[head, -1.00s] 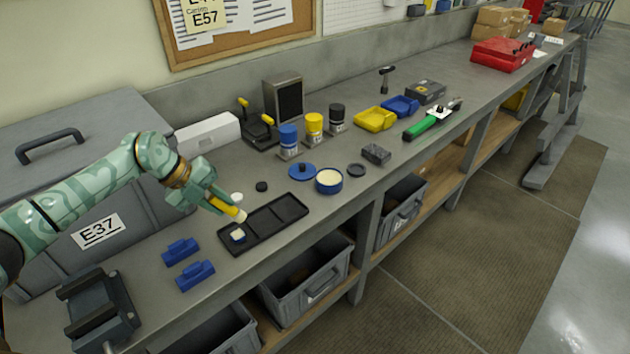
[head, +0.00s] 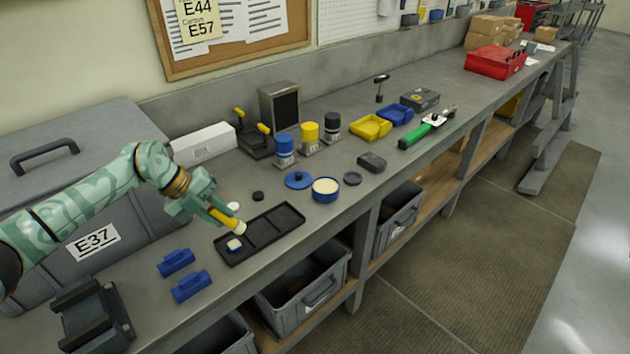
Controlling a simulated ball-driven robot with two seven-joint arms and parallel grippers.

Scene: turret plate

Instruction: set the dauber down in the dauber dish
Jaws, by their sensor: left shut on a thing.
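My left gripper (head: 203,208) is shut on the dauber, a yellow rod with a pale tip (head: 239,227). The dauber is tilted, its tip pointing down and right at the left part of a black compartment tray (head: 275,233). I cannot tell whether the tip touches the tray. A small blue piece with a pale top (head: 235,245) sits in the tray's left compartment. A small dark round dish (head: 352,179), perhaps the dauber dish, lies right of an open blue tin of cream-coloured stuff (head: 325,190). My right gripper is not in view.
A blue lid with a knob (head: 298,180) lies left of the tin. A small black disc (head: 258,196) and a white disc (head: 234,206) lie behind the tray. Two blue blocks (head: 191,287) stand in front. A grey block (head: 372,163) is right of the dark dish.

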